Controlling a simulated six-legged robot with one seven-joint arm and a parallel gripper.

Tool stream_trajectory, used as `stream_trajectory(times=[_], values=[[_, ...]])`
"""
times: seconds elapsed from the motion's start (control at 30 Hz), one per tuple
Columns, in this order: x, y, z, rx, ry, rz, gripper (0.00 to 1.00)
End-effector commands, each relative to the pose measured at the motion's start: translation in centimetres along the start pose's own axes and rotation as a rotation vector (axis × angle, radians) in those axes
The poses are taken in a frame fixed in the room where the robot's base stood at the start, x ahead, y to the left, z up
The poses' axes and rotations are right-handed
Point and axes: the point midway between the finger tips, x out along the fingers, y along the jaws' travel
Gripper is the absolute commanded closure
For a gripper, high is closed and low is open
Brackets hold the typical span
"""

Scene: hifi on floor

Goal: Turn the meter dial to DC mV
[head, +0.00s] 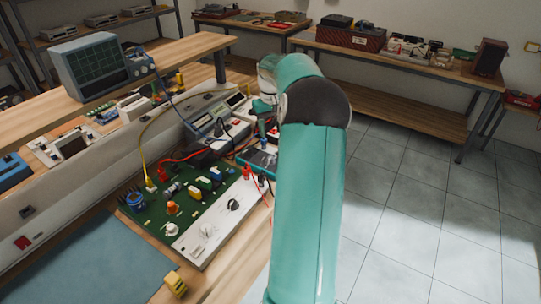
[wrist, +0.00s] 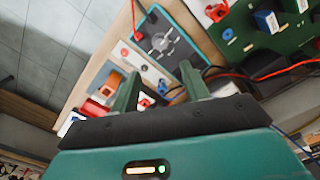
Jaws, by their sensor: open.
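The meter, a dark-faced unit with a teal rim (wrist: 183,22), lies on the bench in the wrist view. Its grey dial (wrist: 160,42) sits on the dark face; the dial's markings and setting are too small to read. In the head view the meter (head: 262,159) shows only in part, beside my arm, which hides the rest. My gripper (wrist: 158,82) is open, with its two fingers apart and nothing held. In the wrist view the dial appears above the fingertips, apart from them.
A green circuit board (head: 150,213) with a white knob panel (head: 213,230) lies beside the meter. Red and yellow leads run across the bench. Small orange and red parts (wrist: 107,85) are near the left finger. Open tiled floor (head: 410,240) lies to the right.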

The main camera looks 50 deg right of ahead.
Motion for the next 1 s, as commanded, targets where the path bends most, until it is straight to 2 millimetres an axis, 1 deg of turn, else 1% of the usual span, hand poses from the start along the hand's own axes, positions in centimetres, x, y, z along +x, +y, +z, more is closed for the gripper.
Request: stream_trajectory(times=[0.03, 0.3, 0.53, 0.6, 0.7, 1.0], values=[[1.0, 0.0, 0.1, -0.001, -0.004, -0.002, 0.54], [6.3, 0.0, -0.1, -0.001, -0.003, -0.003, 0.54], [10.4, 0.0, -0.1, -0.001, -0.003, -0.002, 0.54], [11.2, 0.0, -0.1, -0.001, -0.001, -0.002, 0.54], [11.9, 0.0, -0.1, -0.001, -0.001, -0.001, 0.54], [12.2, 0.0, -0.2, -0.001, 0.001, 0.000, 0.54]])
